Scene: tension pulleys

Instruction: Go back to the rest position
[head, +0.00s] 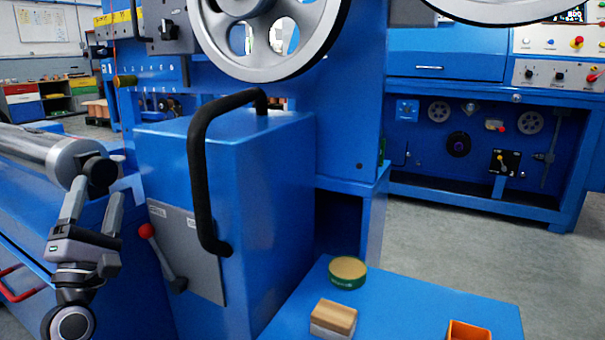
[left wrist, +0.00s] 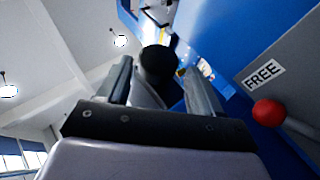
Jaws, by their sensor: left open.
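My left gripper (head: 97,195) is at the left of the head view, fingers pointing up, open. A black round knob (head: 99,173) at the end of a grey metal cylinder (head: 62,150) is just above and behind its fingertips. In the left wrist view the black knob (left wrist: 158,64) shows between the two fingers; I cannot tell whether they touch it. A lever with a red ball (head: 146,231) on a grey plate is to the right of the gripper. The red ball also shows in the left wrist view (left wrist: 268,112), beside a "FREE" label (left wrist: 263,75). My right gripper is not in view.
A blue machine housing (head: 260,180) with a black handle (head: 197,170) stands close right of the gripper. A large spoked wheel (head: 268,38) is above. A blue table (head: 420,305) holds a round tin (head: 347,272), a wood-topped block (head: 333,318) and an orange box (head: 468,331). Grey floor is clear behind.

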